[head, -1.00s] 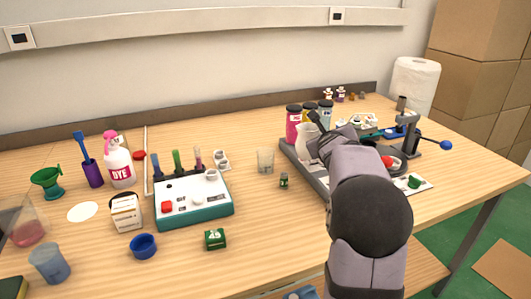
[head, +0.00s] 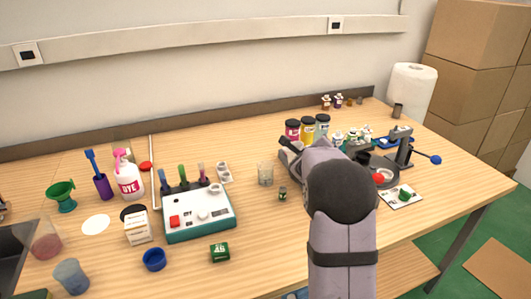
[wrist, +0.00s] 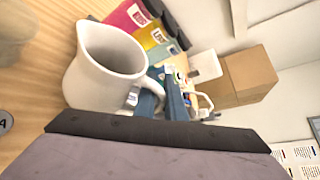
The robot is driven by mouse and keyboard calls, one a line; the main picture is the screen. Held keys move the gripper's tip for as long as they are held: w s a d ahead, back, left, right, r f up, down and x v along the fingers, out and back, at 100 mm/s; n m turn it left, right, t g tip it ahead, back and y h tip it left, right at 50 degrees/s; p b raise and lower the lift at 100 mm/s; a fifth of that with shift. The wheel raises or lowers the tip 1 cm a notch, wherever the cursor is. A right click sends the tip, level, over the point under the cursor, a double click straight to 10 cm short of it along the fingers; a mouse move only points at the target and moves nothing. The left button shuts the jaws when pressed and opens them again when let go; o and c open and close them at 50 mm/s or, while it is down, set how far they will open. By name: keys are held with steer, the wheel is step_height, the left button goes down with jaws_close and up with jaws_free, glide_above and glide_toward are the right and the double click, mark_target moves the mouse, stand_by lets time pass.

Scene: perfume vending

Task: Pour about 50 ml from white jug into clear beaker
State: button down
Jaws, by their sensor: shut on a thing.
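The white jug (wrist: 112,92) fills the left of the wrist view, with its mouth open towards the camera. My gripper (wrist: 168,98) is shut on its handle side; the handle is partly covered by the fingers. How much liquid is in the jug cannot be told. In the head view my arm hides the jug and most of the gripper. The clear beaker (head: 265,174) stands upright on the table, left of my arm and apart from it. I cannot make out any liquid in it.
Pink, yellow and teal jars (head: 307,130) stand behind my arm. A stand (head: 404,148) is to the right. The table in front of the beaker is mostly clear.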

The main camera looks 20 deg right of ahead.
mark_target(302, 143)
steer(key=a+n+p, duration=0.1)
steer(key=p, duration=0.2)
steer(key=w+a+r+n+h+p, duration=0.1)
steer(key=p, duration=0.2)
steer(key=w+a+n+h+p, duration=0.1)
steer(key=p, duration=0.2)
steer(key=shift+w+a+r+n, duration=0.2)
steer(key=shift+w+a+n, duration=0.05)
steer(key=shift+a+n, duration=0.15)
steer(key=shift+w+a+r+n+g+p, duration=0.1)
steer(key=shift+a+r+n+g+p, duration=0.1)
steer(key=shift+r+p, duration=0.3)
steer(key=shift+w+a+r+n+g+p, duration=0.1)
steer(key=shift+r+n+p, duration=0.15)
steer(key=shift+p, duration=0.35)
steer(key=shift+f+n+h, duration=0.2)
steer(key=shift+n+h, duration=0.05)
steer(key=shift+h, duration=0.15)
steer(key=shift+w+a+f+n+h, duration=0.1)
steer(key=shift+w+a+n+h, duration=0.25)
steer(key=shift+n, duration=0.25)
steer(key=shift+w+a+r+n+h+p, duration=0.3)
steer(key=shift+a+r+n+p, duration=0.3)
steer(key=shift+n, duration=0.2)
